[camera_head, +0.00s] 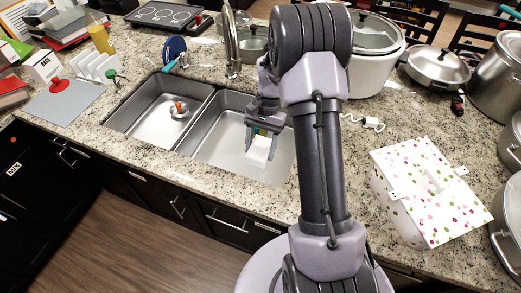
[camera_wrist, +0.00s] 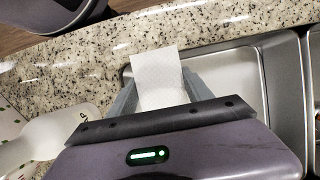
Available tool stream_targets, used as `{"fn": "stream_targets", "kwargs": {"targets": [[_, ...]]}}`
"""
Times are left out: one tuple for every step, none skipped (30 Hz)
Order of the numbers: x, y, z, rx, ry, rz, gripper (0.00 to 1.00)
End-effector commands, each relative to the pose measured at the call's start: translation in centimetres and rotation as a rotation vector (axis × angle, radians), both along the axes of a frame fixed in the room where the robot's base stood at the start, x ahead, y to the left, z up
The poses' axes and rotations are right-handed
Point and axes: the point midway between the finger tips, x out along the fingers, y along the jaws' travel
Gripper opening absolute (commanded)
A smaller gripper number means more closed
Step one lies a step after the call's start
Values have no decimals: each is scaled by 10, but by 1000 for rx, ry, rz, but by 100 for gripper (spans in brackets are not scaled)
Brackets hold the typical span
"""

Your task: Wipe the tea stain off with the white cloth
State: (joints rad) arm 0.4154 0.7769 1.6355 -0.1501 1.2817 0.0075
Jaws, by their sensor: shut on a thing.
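The white cloth (camera_head: 258,152) is a small pale piece held between the fingers of my gripper (camera_head: 261,145), above the right sink basin in the head view. In the wrist view the cloth (camera_wrist: 156,72) sticks out past the fingers of my gripper (camera_wrist: 156,92), with the granite counter and the basin behind it. My gripper is shut on the cloth. I cannot make out a tea stain in either view; my arm hides part of the counter.
The left sink basin (camera_head: 150,125) holds a small metal item with a red top. The tap (camera_head: 231,45) stands behind the sink. A dotted white box (camera_head: 428,190) sits on the right counter, with several pots behind. Bare counter (camera_head: 365,150) lies right of my arm.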

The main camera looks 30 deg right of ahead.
Motion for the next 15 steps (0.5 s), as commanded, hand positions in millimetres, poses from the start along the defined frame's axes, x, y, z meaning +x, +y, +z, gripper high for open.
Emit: {"fn": "stream_targets", "kwargs": {"targets": [[0,0,-11,1,2,-1,26],[-1,0,-16,1,2,-1,26],[-1,0,-23,2,3,-1,26],[-1,0,-29,2,3,-1,26],[-1,0,-34,2,3,-1,26],[0,0,-41,2,1,0,26],[0,0,-46,2,1,0,26],[0,0,-51,1,2,0,26],[-1,0,-58,1,2,0,26],[-1,0,-63,1,2,0,26],[-1,0,-68,2,3,0,26],[-1,0,-75,1,2,0,26],[-1,0,-80,1,2,0,26],[0,0,-85,0,1,0,26],[0,0,-91,0,1,0,26]]}}
